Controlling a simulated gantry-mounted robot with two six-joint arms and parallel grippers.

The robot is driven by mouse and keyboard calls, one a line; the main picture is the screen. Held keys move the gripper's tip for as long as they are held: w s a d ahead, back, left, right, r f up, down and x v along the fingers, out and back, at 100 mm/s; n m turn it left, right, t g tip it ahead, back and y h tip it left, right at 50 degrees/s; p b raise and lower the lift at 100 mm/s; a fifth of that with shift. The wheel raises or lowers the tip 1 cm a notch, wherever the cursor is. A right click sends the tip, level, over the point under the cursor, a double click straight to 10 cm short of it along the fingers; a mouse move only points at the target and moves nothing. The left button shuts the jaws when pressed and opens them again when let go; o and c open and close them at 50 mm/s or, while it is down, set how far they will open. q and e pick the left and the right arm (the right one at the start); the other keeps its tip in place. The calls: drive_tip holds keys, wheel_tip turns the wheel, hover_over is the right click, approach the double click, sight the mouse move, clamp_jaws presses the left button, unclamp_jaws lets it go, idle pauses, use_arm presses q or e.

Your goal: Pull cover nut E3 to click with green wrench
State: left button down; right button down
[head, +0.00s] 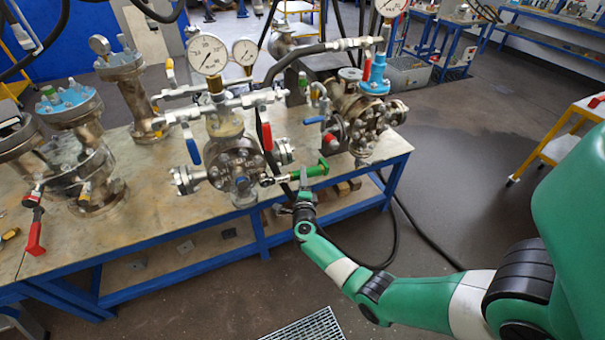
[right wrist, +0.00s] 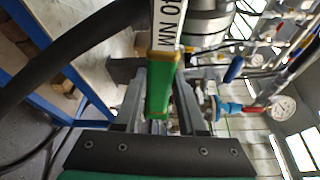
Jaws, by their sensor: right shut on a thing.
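The green wrench (head: 308,171) reaches from the right to the bolted cover (head: 238,172) of the middle vessel. Its head meets the cover's right edge, but I cannot tell if it is seated on a nut. No E3 label is readable. My right gripper (head: 303,190) is shut on the green handle from the front. In the right wrist view the green handle (right wrist: 160,88) stands between the two fingers (right wrist: 160,100), below a white band marked "NM". My left gripper is not in view.
Two gauges (head: 208,55) and levers rise above the middle vessel. Another valve vessel (head: 362,115) stands close on its right. A black hose (right wrist: 65,55) passes beside my gripper. Bare floor lies right of the blue bench (head: 330,205).

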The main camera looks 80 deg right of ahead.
drive_tip(key=s+a+p, duration=0.1)
drive_tip(key=a, duration=0.1)
drive_tip(key=s+a+p, duration=0.2)
drive_tip(key=shift+r, duration=0.1)
idle(0.4)
